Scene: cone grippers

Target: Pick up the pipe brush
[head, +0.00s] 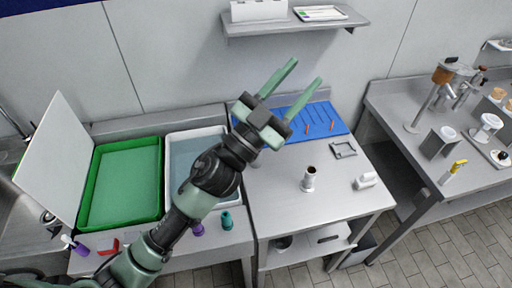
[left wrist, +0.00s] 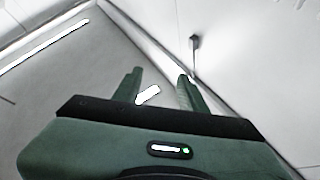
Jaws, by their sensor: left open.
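My left gripper (head: 306,71) is open and empty, raised in front of the wall, with its two green fingers apart. In the left wrist view its fingers (left wrist: 158,76) are also spread, with a small bright white patch seen between them. A blue mat (head: 330,115) on the middle table carries several thin slender items, some with orange parts; they lie below the gripper, apart from it. I cannot tell whether the pipe brush is among them. My left arm covers the mat's left end. My right gripper is not in view.
A green tray (head: 122,214) and a grey-blue basin (head: 187,142) stand on the left. A white cup with a brown top (head: 309,180), a grey square frame (head: 343,149) and a white block (head: 365,181) stand on the middle table. A shelf (head: 285,26) juts from the wall above.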

